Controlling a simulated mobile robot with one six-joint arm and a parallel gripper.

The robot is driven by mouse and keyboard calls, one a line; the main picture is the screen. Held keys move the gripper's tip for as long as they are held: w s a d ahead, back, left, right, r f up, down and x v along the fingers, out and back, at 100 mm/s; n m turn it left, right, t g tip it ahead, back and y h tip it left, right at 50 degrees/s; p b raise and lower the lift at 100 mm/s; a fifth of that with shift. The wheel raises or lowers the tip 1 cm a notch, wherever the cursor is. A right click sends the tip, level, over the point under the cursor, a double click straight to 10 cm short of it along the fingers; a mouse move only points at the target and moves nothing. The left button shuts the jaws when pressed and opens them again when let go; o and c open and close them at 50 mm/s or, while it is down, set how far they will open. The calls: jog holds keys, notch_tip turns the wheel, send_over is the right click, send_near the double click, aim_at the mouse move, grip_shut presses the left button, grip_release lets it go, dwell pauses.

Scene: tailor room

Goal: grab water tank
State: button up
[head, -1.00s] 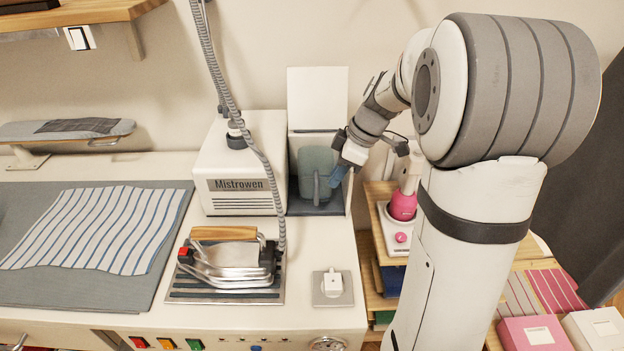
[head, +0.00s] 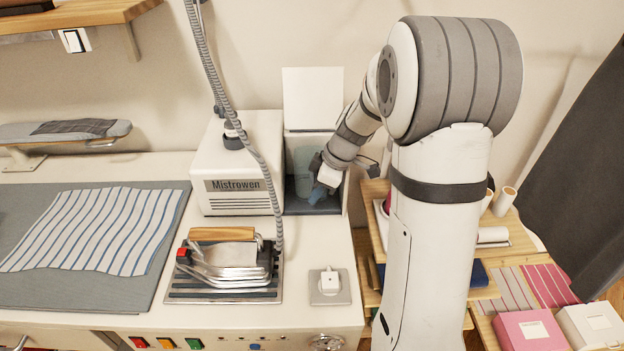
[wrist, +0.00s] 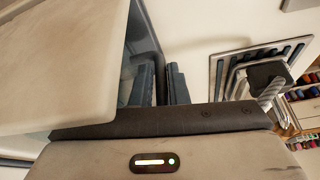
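The water tank (head: 303,157) is a translucent grey-green container. It stands in the open bay to the right of the white Mistrowen unit (head: 238,160). My gripper (head: 318,191) reaches into the bay from the right, and its blue fingers are at the tank's front, covering its lower part and handle in the head view. In the wrist view my gripper's two blue fingers (wrist: 162,84) stand close together with a narrow gap. Whether the handle is between them, and whether they grip it, I cannot tell.
A raised white lid (head: 313,96) stands above the bay. An iron (head: 225,262) rests on its pad in front of the unit, and a grey hose hangs there. Shelves with pink and white boxes (head: 532,331) stand at right.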

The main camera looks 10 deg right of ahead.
grip_shut()
jog(key=shift+r, duration=0.25)
